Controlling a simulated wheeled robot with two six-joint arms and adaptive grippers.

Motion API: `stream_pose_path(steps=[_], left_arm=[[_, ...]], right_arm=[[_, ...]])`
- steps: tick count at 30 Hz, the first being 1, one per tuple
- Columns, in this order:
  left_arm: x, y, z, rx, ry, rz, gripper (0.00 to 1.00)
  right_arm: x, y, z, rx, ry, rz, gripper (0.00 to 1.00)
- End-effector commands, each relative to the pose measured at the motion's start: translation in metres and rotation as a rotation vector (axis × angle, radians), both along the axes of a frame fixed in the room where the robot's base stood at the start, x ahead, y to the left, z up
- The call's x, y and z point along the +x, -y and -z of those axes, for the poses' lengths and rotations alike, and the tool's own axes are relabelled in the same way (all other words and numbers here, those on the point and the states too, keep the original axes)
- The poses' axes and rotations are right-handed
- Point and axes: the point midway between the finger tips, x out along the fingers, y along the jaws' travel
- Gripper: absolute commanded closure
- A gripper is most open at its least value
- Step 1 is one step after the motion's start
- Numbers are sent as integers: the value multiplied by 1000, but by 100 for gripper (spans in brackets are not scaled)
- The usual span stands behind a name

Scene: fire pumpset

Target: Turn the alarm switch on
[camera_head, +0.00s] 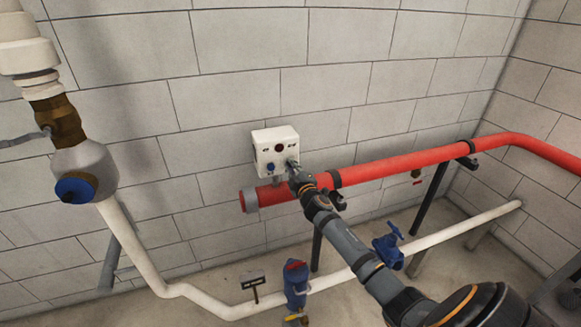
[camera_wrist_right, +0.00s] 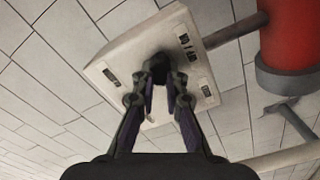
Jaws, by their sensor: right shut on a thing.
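The alarm box (camera_head: 264,142) is a small white box on the block wall, above the capped end of the red pipe. In the right wrist view the box face (camera_wrist_right: 112,62) fills the upper middle, with small dark labels. There my right gripper (camera_wrist_right: 159,84) has its two fingers around a dark switch knob (camera_wrist_right: 158,66) and is shut on it. The switch setting cannot be read. My left gripper is out of view.
The red pipe (camera_head: 400,155) runs just below the box towards the right wall; it also shows in the right wrist view (camera_wrist_right: 290,45). A white pipe (camera_head: 455,230), a blue valve (camera_head: 388,250) and a blue fitting (camera_head: 295,285) stand lower. A large valve (camera_head: 85,172) is at left.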

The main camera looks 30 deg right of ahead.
Motion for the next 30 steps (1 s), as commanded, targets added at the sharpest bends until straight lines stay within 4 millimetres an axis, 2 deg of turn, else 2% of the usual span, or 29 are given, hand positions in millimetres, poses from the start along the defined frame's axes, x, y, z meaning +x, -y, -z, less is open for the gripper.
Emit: stream_pose_path(steps=[14, 15, 19, 27, 30], left_arm=[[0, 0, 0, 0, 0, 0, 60], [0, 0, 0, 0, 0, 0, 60], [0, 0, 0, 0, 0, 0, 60], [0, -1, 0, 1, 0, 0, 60], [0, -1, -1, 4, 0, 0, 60]], right_arm=[[0, 0, -2, -15, 0, 1, 100], [0, 0, -2, -15, 0, 1, 83], [0, 0, -2, -13, 0, 1, 66], [0, 0, -1, -12, -1, 0, 66], [-6, -1, -1, -13, -2, 0, 66]])
